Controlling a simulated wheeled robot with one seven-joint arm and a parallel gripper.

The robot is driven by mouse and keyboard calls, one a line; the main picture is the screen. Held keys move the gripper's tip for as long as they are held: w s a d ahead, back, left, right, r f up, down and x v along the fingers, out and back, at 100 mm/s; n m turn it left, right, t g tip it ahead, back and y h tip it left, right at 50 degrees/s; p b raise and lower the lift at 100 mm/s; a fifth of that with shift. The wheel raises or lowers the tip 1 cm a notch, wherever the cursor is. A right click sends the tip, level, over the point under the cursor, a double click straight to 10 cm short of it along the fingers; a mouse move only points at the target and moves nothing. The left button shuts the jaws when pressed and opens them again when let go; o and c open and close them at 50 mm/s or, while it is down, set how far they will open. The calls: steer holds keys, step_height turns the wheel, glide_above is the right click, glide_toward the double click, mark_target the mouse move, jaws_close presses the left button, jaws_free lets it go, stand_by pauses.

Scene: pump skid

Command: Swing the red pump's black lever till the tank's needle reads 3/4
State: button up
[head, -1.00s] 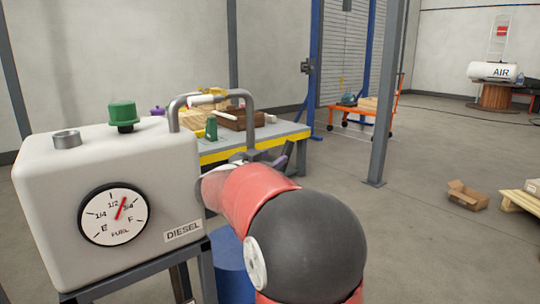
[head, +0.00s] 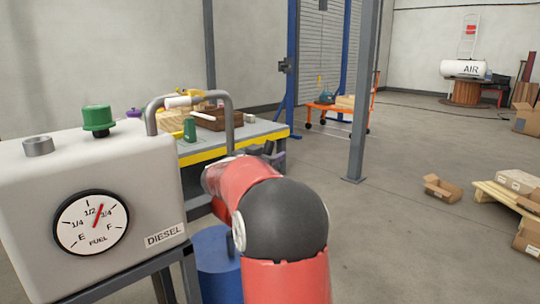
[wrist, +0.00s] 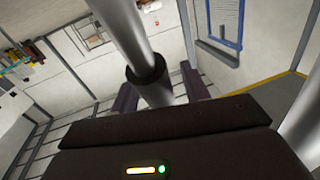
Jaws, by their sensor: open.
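The white diesel tank (head: 150,190) stands at the left of the head view. Its round fuel gauge (head: 92,222) has a red needle pointing between 1/2 and 3/4. The red pump and its black lever cannot be made out in the head view; my red and black arm blocks the area right of the tank. In the wrist view my gripper (wrist: 162,90) is open, with a dark finger on each side of a grey tube (wrist: 120,30). The tube has a black collar (wrist: 147,75). I cannot tell whether the fingers touch it.
A blue drum (head: 215,262) stands below. A yellow-edged workbench (head: 270,130) is behind, and a grey post (head: 360,110) stands right of it.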

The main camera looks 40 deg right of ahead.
jaws_close()
steer(key=shift+a, duration=0.1)
